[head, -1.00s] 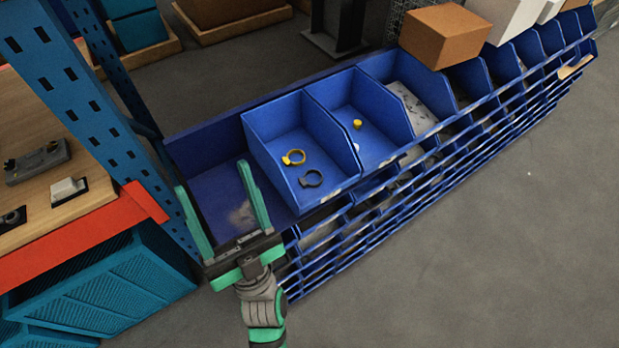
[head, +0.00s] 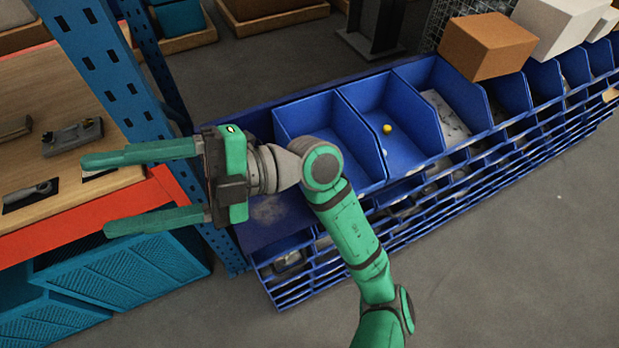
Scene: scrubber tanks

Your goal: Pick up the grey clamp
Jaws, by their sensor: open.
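My gripper (head: 94,196) is open and empty. Its two green fingers point left, beside the blue rack upright and over the front edge of the wooden bench. The grey clamp cannot be seen now; my arm covers the lower part of the blue bin (head: 300,112) where a dark grey ring-shaped clamp lay in the earlier head view. The yellow clamp that lay beside it is hidden too.
A blue rack upright (head: 112,75) stands behind the gripper. The wooden bench (head: 75,185) holds several grey tools. The adjacent bin holds a small yellow piece (head: 387,128). A brown box (head: 488,45) sits on the bins farther right. Grey floor is open at right.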

